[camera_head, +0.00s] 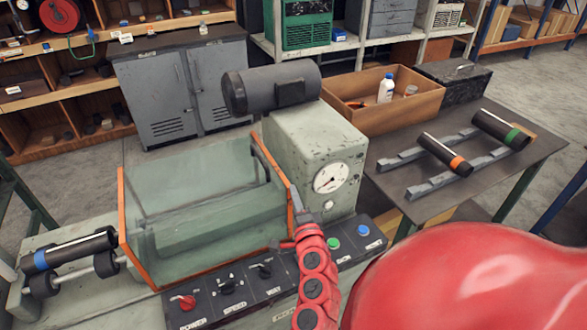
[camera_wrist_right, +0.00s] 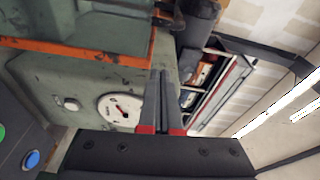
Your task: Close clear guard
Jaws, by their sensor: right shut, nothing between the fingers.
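The clear guard (camera_head: 205,215) is a see-through greenish box with orange edges over the left part of the machine bed. It looks lowered, but I cannot tell whether it is fully shut. A dark curved handle (camera_head: 262,160) is at its far right side. My right gripper (camera_head: 297,203) is shut and empty, by the guard's right orange edge; touching or apart is unclear. In the right wrist view the shut fingers (camera_wrist_right: 164,98) point up the picture, with the guard's orange edge (camera_wrist_right: 60,47) to their upper left. My left gripper is not in view.
The grey machine housing (camera_head: 315,140) with a round gauge (camera_head: 331,178) and a dark motor (camera_head: 272,87) stands right of the guard. A control panel (camera_head: 240,290) with knobs and buttons lies in front. A blue-banded pipe (camera_head: 70,250) rests at left; a table (camera_head: 475,180) holds other pipes.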

